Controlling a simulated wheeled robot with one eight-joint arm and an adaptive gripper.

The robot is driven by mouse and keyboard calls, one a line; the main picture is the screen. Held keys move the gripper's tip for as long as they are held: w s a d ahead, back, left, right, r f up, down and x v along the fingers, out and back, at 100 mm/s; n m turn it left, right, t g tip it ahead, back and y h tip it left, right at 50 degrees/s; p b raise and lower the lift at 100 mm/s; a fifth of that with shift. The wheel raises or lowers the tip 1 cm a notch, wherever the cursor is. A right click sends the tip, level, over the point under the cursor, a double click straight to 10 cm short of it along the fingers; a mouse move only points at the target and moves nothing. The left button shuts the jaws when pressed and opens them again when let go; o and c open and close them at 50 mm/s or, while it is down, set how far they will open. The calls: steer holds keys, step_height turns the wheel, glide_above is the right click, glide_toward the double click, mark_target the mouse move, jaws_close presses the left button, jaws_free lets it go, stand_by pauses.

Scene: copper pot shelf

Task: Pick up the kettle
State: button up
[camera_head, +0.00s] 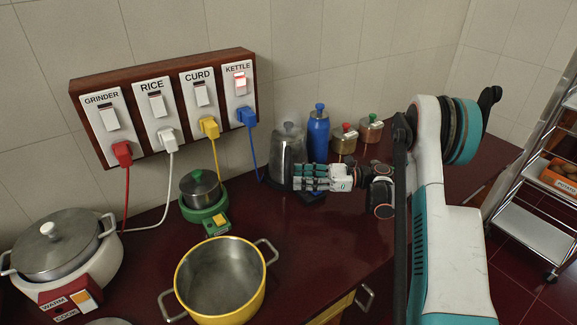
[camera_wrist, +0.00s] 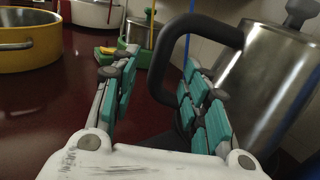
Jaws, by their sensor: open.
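The kettle (camera_head: 288,147) is a steel jug with a dark lid knob, upright on the counter near the back wall. In the wrist view its steel body (camera_wrist: 268,75) fills the right side, with its black handle (camera_wrist: 164,55) reaching left. My gripper (camera_head: 298,177) is beside the kettle at its front right in the head view, hiding its lower part. In the wrist view the teal-padded fingers of my gripper (camera_wrist: 157,78) are spread, with the handle's outer bar between or just beyond the tips. I cannot tell if they touch it.
A yellow pot (camera_head: 221,283), a small green-based cooker (camera_head: 203,200) and a rice cooker (camera_head: 60,255) stand left. A blue cord (camera_head: 253,150) runs from the switch board (camera_head: 178,110) down beside the kettle.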

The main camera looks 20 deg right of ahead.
mark_target(287, 181)
steer(key=b+x, duration=0.1)
steer(key=x, duration=0.4)
steer(key=shift+b, duration=0.3)
jaws_close()
